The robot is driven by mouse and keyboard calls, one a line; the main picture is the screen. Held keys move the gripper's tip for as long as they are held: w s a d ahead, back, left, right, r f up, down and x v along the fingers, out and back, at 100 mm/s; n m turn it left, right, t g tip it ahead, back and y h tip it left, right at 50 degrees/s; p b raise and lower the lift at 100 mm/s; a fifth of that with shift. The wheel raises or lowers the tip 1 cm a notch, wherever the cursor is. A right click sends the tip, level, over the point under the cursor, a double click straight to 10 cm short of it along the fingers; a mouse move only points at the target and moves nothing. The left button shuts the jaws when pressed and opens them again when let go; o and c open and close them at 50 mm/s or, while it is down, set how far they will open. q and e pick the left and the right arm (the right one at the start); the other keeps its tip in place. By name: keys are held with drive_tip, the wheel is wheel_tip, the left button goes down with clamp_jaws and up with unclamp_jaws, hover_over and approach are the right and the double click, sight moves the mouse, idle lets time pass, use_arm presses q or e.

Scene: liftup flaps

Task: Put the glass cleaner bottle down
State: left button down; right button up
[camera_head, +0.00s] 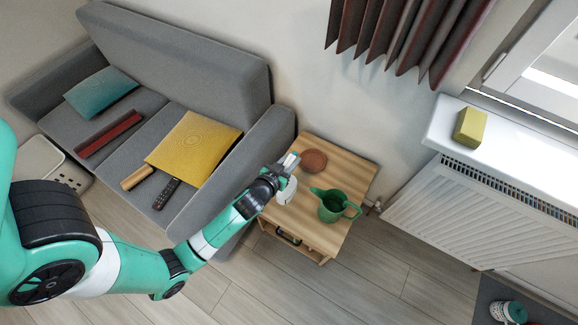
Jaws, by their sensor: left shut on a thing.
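My left gripper (287,164) reaches in from the left over the wooden side table (323,241). It is shut on a small white bottle (287,191), which I take to be the glass cleaner bottle. The gripper hides part of the bottle. The bottle shows above the left part of the tabletop; I cannot tell whether its base touches the wood. My right gripper is not in view.
A green watering can (334,205) and a round terracotta dish (313,161) stand on the table. A grey sofa (190,60) with cushions is at the left. A radiator (480,215) is at the right, below a sill with a yellow sponge-like block (469,128).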

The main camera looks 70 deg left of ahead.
use_arm(q)
drive_tip(key=shift+a+f, duration=0.55)
drive_tip(key=shift+a+f+b, duration=0.2)
drive_tip(key=shift+f+b, duration=1.15)
drive_tip(key=shift+f, duration=0.35)
drive_tip(key=shift+w, duration=0.1)
drive_tip(key=shift+f, duration=0.2)
drive_tip(key=c, duration=0.6)
unclamp_jaws()
drive_tip(key=shift+c, duration=0.2)
